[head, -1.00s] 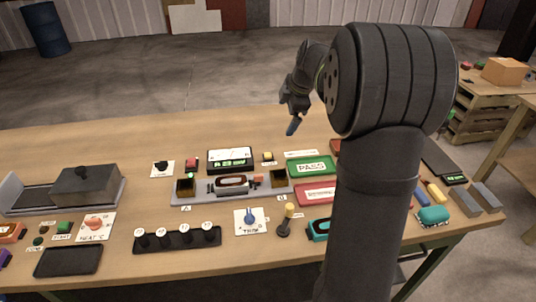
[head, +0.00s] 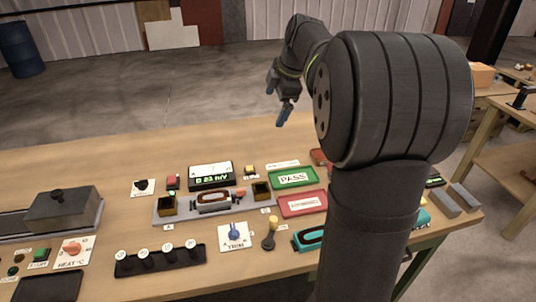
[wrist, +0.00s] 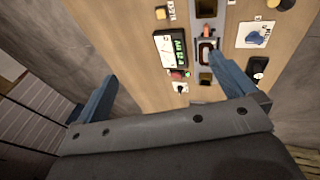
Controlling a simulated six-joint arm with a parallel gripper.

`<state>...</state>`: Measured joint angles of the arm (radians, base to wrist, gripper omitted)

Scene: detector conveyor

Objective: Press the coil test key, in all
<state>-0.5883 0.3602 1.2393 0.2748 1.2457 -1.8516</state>
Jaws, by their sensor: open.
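The test bench holds a meter (head: 211,176) with a lit green readout, above a grey fixture (head: 159,218) with a dark-framed part (head: 213,201) lying in it. A small yellow key (head: 250,170) stands right of the meter, and a red key (head: 172,182) stands left of it. Their labels are too small to read, so I cannot tell which is the coil test key. My gripper (head: 282,116) is high beyond the far side of the meter, touching nothing. In the wrist view its blue fingers are wide apart and empty, with the meter (wrist: 170,48) and red key (wrist: 177,75) ahead.
A green PASS tray (head: 292,178) and a red tray (head: 302,204) lie right of the fixture. A TRIM knob (head: 234,231), a yellow-topped lever (head: 270,233) and a black rack (head: 160,260) stand in front.

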